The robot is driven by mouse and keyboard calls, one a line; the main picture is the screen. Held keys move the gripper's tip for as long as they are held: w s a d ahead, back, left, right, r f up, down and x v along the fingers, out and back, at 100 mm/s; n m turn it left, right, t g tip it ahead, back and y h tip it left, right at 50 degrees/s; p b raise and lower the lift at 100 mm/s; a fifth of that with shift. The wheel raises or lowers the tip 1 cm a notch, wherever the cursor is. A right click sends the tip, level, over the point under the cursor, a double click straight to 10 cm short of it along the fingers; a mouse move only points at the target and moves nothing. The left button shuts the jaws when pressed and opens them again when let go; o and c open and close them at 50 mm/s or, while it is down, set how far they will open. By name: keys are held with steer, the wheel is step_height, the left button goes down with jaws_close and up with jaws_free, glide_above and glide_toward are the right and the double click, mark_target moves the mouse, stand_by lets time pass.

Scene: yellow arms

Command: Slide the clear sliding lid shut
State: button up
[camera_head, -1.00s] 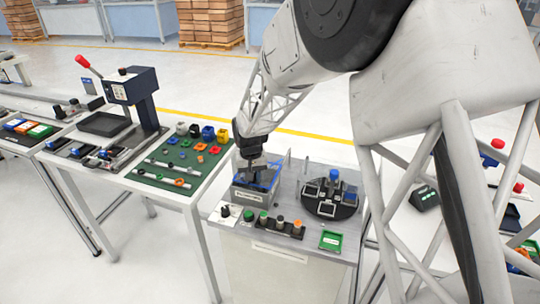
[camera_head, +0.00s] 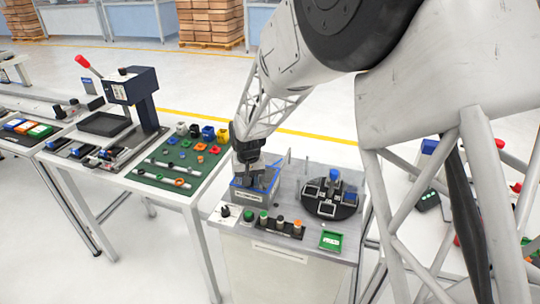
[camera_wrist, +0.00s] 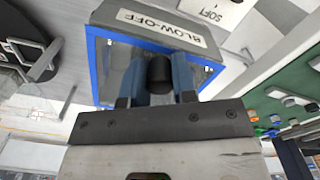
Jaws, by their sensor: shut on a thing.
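The blow-off box (camera_head: 247,196) is a grey box with a blue rim at the left of the near bench. In the wrist view its blue rim (camera_wrist: 93,72) and its "BLOW-OFF" label (camera_wrist: 160,27) show. The clear lid (camera_wrist: 122,52) lies inside the blue rim under my gripper. My gripper (camera_wrist: 160,78) is shut on a black knob (camera_wrist: 160,70) on the lid, one finger on each side. In the head view my gripper (camera_head: 254,184) is over the box and hides much of the lid. I cannot tell whether any gap is left.
A black round turntable (camera_head: 330,206) with fixtures stands to the right on the bench. Buttons and knobs (camera_head: 274,224) line the front, with a green tray (camera_head: 331,240) at the right. A green mat (camera_head: 180,165) with small parts lies on the table at left.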

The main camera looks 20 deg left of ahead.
steer(key=shift+o, duration=0.2)
steer(key=shift+s, duration=0.35)
steer(key=o, duration=0.5)
steer(key=shift+r, duration=3.75)
